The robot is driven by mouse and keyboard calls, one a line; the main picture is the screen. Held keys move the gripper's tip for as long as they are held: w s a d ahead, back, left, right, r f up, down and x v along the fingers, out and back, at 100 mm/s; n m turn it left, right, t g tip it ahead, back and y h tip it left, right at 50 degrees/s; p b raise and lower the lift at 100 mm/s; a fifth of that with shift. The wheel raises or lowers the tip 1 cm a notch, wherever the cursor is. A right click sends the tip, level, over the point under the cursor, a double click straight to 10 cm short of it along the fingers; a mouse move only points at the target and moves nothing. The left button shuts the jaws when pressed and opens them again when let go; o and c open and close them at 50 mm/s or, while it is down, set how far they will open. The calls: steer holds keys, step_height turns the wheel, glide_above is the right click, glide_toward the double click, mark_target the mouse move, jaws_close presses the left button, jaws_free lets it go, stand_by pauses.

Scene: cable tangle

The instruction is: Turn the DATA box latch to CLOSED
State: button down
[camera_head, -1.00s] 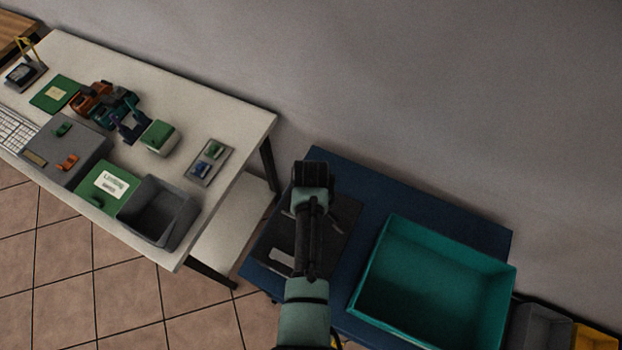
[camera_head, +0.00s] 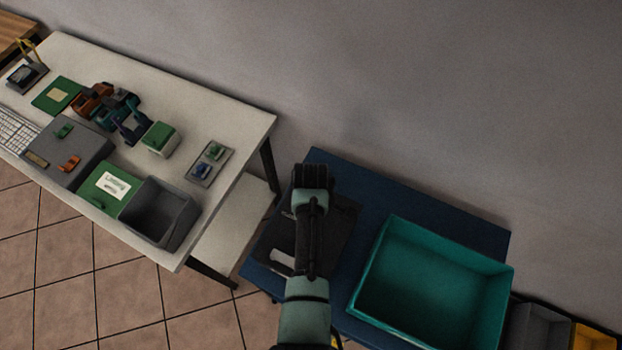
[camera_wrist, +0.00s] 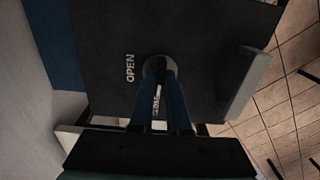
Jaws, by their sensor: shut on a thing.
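The DATA box shows as a dark panel (camera_wrist: 105,60) with the white word OPEN in the wrist view. It also lies as a dark box (camera_head: 340,222) on the blue table in the head view, partly behind my arm. A round grey latch hub (camera_wrist: 158,68) sits on the panel, right of OPEN. My gripper (camera_wrist: 160,84) reaches over the hub with its two blue fingers close together, shut on the latch. The latch handle is mostly hidden between them. Pale lettering shows between the fingers, too covered to read. In the head view my gripper's fingertips are hidden.
A teal bin (camera_head: 430,285) stands right of the box on the blue table (camera_head: 440,212). A grey block (camera_wrist: 246,82) stands at the panel's right side. A white table (camera_head: 225,110) at left holds a grey bin (camera_head: 160,212) and several small items.

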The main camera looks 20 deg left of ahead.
steer(key=c, duration=0.9)
jaws_free()
step_height(320, 180, up, 13)
steer(key=shift+r+b, duration=0.1)
steer(key=shift+b, duration=0.55)
